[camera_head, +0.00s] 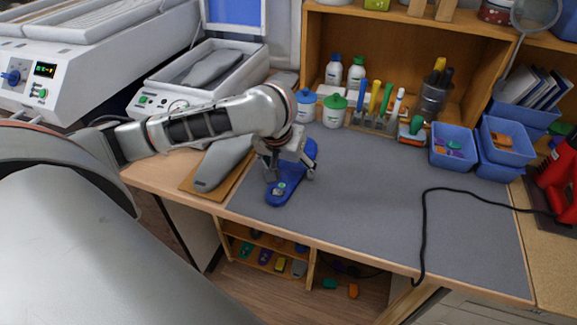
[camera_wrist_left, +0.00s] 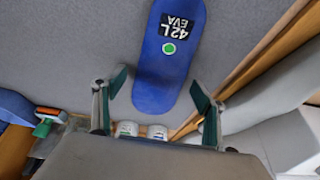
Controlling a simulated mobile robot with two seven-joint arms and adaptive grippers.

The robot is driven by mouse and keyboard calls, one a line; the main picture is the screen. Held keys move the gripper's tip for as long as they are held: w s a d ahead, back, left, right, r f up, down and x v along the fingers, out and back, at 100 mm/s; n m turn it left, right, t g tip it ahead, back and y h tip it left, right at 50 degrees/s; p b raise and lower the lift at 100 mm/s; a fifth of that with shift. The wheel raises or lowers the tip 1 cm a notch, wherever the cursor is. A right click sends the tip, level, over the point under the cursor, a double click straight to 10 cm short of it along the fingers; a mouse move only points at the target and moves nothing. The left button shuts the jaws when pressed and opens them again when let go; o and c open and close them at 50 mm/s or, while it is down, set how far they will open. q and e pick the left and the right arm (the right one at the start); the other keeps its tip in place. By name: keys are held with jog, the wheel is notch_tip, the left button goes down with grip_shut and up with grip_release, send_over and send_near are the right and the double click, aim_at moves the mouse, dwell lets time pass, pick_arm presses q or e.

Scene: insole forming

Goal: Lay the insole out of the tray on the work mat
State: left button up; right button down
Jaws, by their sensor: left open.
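A blue insole (camera_head: 281,192) lies on the grey work mat (camera_head: 365,190), near the mat's left side. In the left wrist view the insole (camera_wrist_left: 185,30) carries a black "42L EVA" label and a green dot. My left gripper (camera_head: 291,174) is above the insole's middle and hides part of it in the head view. In the wrist view the left gripper (camera_wrist_left: 160,88) is open, with its green-padded fingers on either side of the insole and apart from it. I cannot tell which container is the insole's tray. My right gripper is not in view.
A grey foot-shaped form (camera_head: 222,160) lies just left of the mat. Blue and green lidded jars (camera_head: 335,112) and a tool rack stand behind. Blue bins (camera_head: 453,148) are at the back right. A black cable (camera_head: 424,225) crosses the mat's right part; the mat's middle is clear.

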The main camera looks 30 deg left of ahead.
pick_arm(q)
jog(key=p+v, duration=0.3)
jog(key=v, duration=0.3)
jog(key=shift+r, duration=0.45)
jog(key=shift+v, duration=2.55)
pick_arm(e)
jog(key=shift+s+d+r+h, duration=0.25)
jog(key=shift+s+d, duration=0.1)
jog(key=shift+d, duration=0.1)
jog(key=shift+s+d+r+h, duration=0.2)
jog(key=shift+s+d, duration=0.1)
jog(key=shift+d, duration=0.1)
pick_arm(q)
jog(key=shift+s+f, duration=0.1)
jog(key=shift+s, duration=0.05)
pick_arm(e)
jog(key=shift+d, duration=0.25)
